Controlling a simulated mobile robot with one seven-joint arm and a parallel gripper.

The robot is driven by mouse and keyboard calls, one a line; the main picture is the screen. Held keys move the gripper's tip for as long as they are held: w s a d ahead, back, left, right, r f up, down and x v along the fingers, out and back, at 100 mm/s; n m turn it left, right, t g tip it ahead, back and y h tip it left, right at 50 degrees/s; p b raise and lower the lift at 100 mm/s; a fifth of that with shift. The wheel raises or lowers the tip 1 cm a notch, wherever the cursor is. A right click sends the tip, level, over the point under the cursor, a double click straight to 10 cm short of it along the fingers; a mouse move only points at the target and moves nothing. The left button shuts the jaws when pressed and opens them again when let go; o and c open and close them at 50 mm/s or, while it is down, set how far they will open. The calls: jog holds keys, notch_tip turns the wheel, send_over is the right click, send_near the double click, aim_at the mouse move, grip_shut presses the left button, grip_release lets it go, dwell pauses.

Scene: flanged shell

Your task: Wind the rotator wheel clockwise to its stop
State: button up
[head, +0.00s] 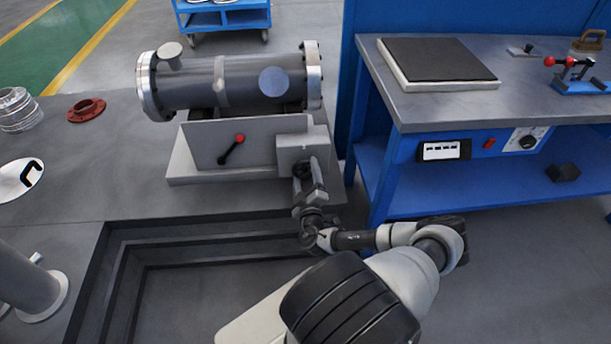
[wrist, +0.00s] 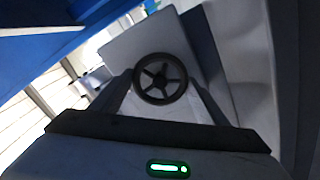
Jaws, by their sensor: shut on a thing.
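The rotator wheel is a small dark spoked handwheel, seen face on in the wrist view (wrist: 160,79). In the head view it is a dark patch (head: 301,171) on the grey box at the right end of the rotator base (head: 205,150), mostly hidden by my gripper. My gripper (head: 306,178) reaches it from the front. In the wrist view the fingers of my gripper (wrist: 161,86) are on either side of the wheel's rim, shut on it. The flanged grey shell (head: 240,82) lies horizontally on the rotator above.
A lever with a red knob (head: 239,139) stands on the base's front, left of the wheel. A blue workbench (head: 440,112) stands close on the right. A stepped pit (head: 190,248) opens in front of the rotator. A red flange (head: 86,109) lies at left.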

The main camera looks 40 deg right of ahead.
jog(key=shift+a+f+m, duration=0.1)
jog(key=shift+m, duration=0.7)
jog(key=o, duration=1)
jog(key=shift+o, duration=0.2)
jog(key=shift+s, duration=0.1)
jog(key=p+v, duration=0.2)
jog(key=v, duration=1.5)
jog(key=shift+s, duration=0.2)
